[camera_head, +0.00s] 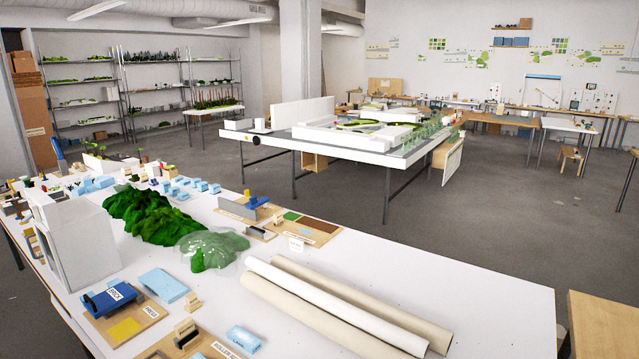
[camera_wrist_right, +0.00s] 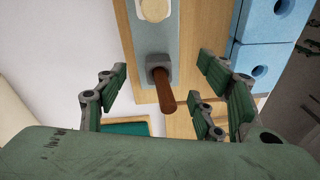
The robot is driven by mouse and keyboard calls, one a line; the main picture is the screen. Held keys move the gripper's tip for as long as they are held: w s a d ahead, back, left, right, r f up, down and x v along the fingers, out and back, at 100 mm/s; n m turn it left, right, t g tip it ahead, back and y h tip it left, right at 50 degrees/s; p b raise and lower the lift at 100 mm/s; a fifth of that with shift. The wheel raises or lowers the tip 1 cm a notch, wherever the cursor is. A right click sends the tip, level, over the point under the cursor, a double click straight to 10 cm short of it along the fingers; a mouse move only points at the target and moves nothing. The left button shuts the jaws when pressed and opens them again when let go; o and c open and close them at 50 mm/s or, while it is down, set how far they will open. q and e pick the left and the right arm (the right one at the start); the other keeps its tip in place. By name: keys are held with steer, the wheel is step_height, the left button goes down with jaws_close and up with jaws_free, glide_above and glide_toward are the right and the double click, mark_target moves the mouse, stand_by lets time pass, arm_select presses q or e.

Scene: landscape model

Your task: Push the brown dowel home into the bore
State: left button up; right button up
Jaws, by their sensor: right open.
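In the right wrist view the brown dowel (camera_wrist_right: 167,93) sticks out of a dark grey square block (camera_wrist_right: 158,71). One end is in or against the block, and its other end points toward the camera. The bore is hidden, so how deep the dowel sits cannot be told. My right gripper (camera_wrist_right: 160,88) is open, with green-padded fingers to the left and right of the dowel. The fingers appear clear of it, and the gripper is empty. My left gripper is in neither view. I cannot pick out the dowel in the head view.
The block is on a grey-blue strip (camera_wrist_right: 152,38) over a wooden board, with a pale round knob (camera_wrist_right: 155,9) above. Blue blocks with holes (camera_wrist_right: 262,62) stand close on the right. In the head view, long paper rolls (camera_head: 335,300) lie on the white table (camera_head: 490,305) near green hills (camera_head: 150,212).

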steer(key=shift+r, duration=0.1)
step_height(320, 180, up, 12)
steer(key=d, duration=0.1)
steer(key=shift+s+d, duration=0.2)
steer(key=shift+d, duration=0.05)
stand_by(0.5)
